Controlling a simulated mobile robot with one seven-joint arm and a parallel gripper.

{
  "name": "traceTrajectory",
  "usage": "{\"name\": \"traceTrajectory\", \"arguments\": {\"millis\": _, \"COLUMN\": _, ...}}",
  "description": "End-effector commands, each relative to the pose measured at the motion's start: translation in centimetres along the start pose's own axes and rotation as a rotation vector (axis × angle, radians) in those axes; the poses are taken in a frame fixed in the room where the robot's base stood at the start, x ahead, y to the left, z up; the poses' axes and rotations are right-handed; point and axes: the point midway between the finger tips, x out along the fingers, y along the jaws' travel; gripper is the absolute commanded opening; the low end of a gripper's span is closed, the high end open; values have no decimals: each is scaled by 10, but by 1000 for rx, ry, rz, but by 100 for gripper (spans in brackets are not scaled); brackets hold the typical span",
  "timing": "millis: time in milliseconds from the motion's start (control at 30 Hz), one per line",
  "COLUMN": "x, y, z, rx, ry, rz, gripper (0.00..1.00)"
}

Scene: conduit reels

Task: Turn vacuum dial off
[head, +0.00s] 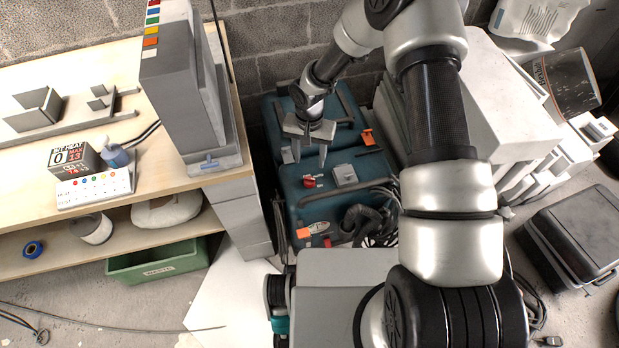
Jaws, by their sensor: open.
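The vacuum (292,214) is a teal box-shaped machine on the floor, between the bench and a white stack. A small red dial (310,181) sits on its top, left of a grey block (344,175). Which way the dial points is too small to tell. My gripper (309,163) is open and empty, pointing down over the vacuum's top. Its fingers are just behind the dial in the picture. I cannot tell whether they touch the vacuum. Orange latches (368,137) show on the vacuum's edges.
The wooden bench (190,178) with a tall grey machine (180,80) stands at left. A green bin (158,262) is under it. White boxes (505,90) stand close at right. A black hose (362,222) lies at the vacuum's front. A block wall (262,55) is behind.

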Motion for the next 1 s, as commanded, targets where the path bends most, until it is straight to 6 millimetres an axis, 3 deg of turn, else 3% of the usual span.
{"name": "traceTrajectory", "arguments": {"millis": 33, "x": 15, "y": 0, "z": 1, "rx": 1, "ry": -3, "rz": 1, "gripper": 47}}
{"name": "traceTrajectory", "arguments": {"millis": 300, "x": 72, "y": 0, "z": 1, "rx": 1, "ry": -2, "rz": 1, "gripper": 47}}
{"name": "traceTrajectory", "arguments": {"millis": 500, "x": 100, "y": 0, "z": 0, "rx": 0, "ry": 0, "rz": 0, "gripper": 47}}
{"name": "traceTrajectory", "arguments": {"millis": 933, "x": 110, "y": 0, "z": 0, "rx": 0, "ry": 1, "rz": 0, "gripper": 47}}
{"name": "traceTrajectory", "arguments": {"millis": 1000, "x": 110, "y": 0, "z": 0, "rx": 0, "ry": 1, "rz": 0, "gripper": 39}}
